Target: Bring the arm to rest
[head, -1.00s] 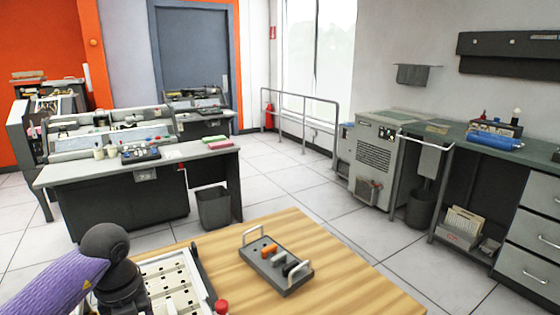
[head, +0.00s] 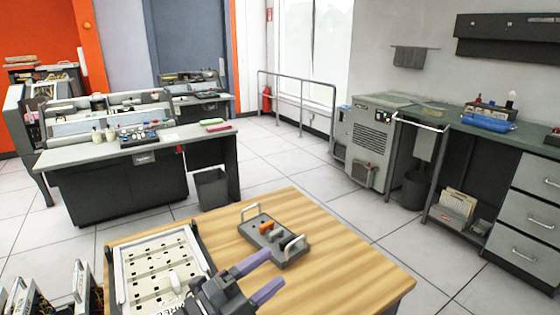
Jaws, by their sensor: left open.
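My left gripper (head: 275,268) shows at the bottom of the head view, over the wooden table (head: 345,265). Its two purple fingers are apart, with nothing seen between them, and point to the right. It appears just in front of the small grey tray and to the right of the white slotted panel. The left arm itself is mostly below the picture edge. My right gripper is not in view.
The white slotted panel (head: 150,244) lies at the table's left. Metal frames (head: 83,285) stand at lower left. The table's right part is clear.

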